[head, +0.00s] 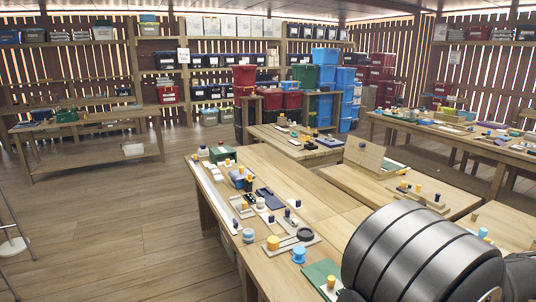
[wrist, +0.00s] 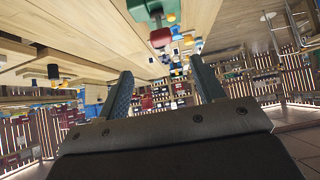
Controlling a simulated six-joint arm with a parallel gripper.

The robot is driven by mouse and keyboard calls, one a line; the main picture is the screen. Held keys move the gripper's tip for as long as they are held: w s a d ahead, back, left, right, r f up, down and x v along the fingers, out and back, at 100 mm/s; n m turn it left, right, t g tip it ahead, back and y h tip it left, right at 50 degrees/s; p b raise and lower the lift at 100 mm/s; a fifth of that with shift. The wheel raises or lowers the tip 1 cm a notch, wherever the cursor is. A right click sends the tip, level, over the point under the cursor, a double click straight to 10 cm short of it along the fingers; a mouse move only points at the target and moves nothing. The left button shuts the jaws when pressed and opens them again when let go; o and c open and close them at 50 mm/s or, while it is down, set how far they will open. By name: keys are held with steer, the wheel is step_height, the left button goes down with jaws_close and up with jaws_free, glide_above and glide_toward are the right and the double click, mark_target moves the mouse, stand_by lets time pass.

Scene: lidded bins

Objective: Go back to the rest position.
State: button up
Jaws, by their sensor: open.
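My gripper (wrist: 160,90) shows in the wrist view with its two dark textured fingers wide apart and nothing between them. It points out across the room, and that view is turned nearly upside down, with the table surface along the top. The fingers are apart from the objects on the table. In the head view my gripper is not visible; only a large dark ribbed part of my arm fills the lower right corner and hides part of the table.
Stacked blue bins (head: 346,100) stand behind. Open floor (head: 100,220) lies left.

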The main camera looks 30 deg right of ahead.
steer(key=x, duration=0.5)
steer(key=w+r+x, duration=0.1)
steer(key=x, duration=0.4)
steer(key=w+r+x, duration=0.1)
steer(key=x, duration=0.5)
steer(key=shift+r, duration=0.15)
steer(key=shift+w+r+g, duration=0.2)
steer(key=shift+w+g, duration=0.75)
steer(key=shift+g, duration=0.45)
steer(key=shift+w+g, duration=0.9)
steer(key=shift+g, duration=0.1)
steer(key=shift+w+r+g, duration=0.3)
steer(key=shift+w+g, duration=0.3)
steer(key=shift+g, duration=0.15)
steer(key=shift+w+r+g, duration=0.25)
steer(key=shift+w+g, duration=0.3)
steer(key=shift+g, duration=0.25)
steer(key=shift+w+r+g, duration=0.3)
steer(key=shift+w+g, duration=0.3)
steer(key=shift+g, duration=0.15)
